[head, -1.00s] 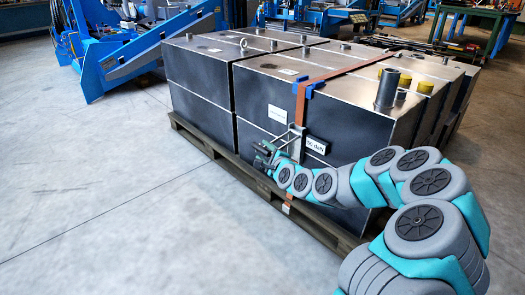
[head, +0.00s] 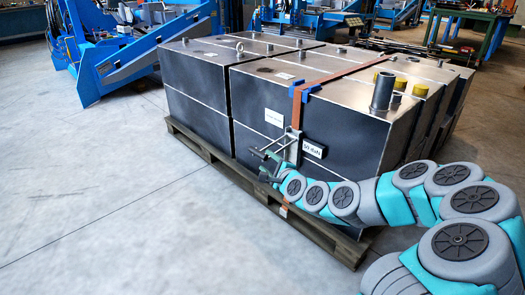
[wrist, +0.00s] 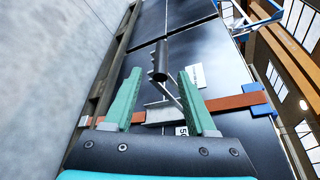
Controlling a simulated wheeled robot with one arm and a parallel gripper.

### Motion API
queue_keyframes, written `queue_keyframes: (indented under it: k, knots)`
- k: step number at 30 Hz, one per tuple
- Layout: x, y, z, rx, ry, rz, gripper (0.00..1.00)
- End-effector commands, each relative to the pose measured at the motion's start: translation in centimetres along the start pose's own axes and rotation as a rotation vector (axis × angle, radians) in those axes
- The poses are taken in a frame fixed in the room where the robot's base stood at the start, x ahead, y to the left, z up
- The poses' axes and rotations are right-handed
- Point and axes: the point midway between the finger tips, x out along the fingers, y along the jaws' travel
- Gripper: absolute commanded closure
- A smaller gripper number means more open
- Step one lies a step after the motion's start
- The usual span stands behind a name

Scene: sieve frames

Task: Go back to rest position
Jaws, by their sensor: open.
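My gripper (head: 267,170) is in front of the near side of the dark metal tanks (head: 262,90), low and close to the strap's metal ratchet (head: 292,143). In the wrist view my gripper (wrist: 157,85) has two green fingers spread wide apart, with nothing clamped between them. The ratchet's dark round handle (wrist: 160,62) shows beyond and between the fingertips. Its metal frame sits on the orange strap (wrist: 228,103), which also runs over the tank tops in the head view (head: 345,70). I cannot tell the exact gap between fingers and ratchet.
The tanks stand on a wooden pallet (head: 205,150). Pipe stubs (head: 384,92) and yellow caps (head: 420,90) rise from the top. Blue machinery (head: 120,65) stands at the back left. The grey floor (head: 90,210) at the left is clear.

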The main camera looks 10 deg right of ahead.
Motion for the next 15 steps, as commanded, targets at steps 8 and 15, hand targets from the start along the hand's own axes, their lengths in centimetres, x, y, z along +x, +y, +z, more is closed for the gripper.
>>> queue_keyframes:
  k: [8, 15]
  knots:
    - [-4.3, 2.5, 6.6, -0.371, -0.112, 0.276, 0.44]
    - [-14.1, 6.2, 9.7, -0.844, -0.247, 0.65, 0.44]
